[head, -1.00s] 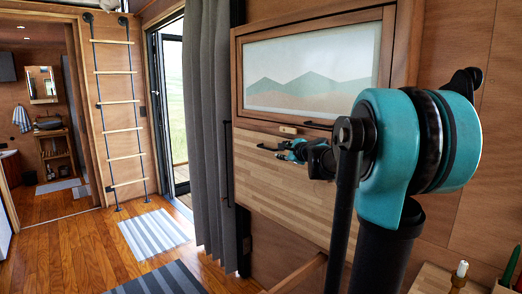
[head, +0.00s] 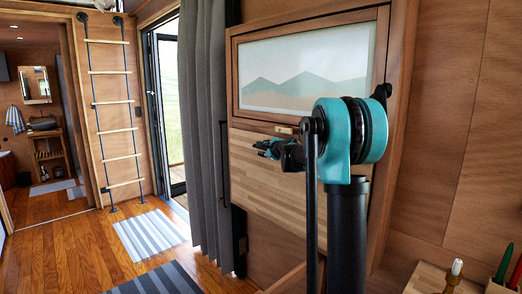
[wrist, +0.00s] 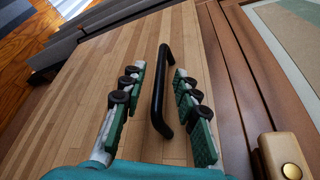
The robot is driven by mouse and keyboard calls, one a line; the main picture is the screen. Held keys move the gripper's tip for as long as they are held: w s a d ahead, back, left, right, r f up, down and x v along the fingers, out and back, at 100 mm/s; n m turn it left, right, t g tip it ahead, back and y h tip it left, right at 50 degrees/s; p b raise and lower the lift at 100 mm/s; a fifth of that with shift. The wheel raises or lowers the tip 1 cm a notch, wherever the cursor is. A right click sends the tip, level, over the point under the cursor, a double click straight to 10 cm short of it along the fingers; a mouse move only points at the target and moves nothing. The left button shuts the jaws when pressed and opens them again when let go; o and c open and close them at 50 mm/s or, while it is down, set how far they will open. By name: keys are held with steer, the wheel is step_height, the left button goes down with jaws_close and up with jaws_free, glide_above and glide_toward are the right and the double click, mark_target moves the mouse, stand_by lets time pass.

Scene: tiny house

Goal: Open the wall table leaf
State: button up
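The wall table leaf (head: 262,178) is a striped light-wood panel standing upright against the wall below a framed mountain picture; the wrist view shows its surface close up (wrist: 75,115). A black bar handle (wrist: 158,92) is fixed near the leaf's edge by the dark wood frame. My gripper (wrist: 160,78) is open, with its green-padded fingers on either side of the handle and a visible gap to each. In the head view my gripper (head: 260,147) is at the leaf's upper part and hides the handle. A brass-coloured latch (wrist: 285,158) sits on the frame beside the leaf; it also shows in the head view (head: 284,129).
A grey curtain (head: 205,130) hangs left of the leaf by an open glass door. A small wooden surface with a candle (head: 454,272) stands at the lower right. Striped rugs (head: 150,233) lie on the floor, which is otherwise clear at left.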

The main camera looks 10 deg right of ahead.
steer(key=shift+x, duration=1.25)
steer(key=shift+c, duration=0.4)
jaws_close()
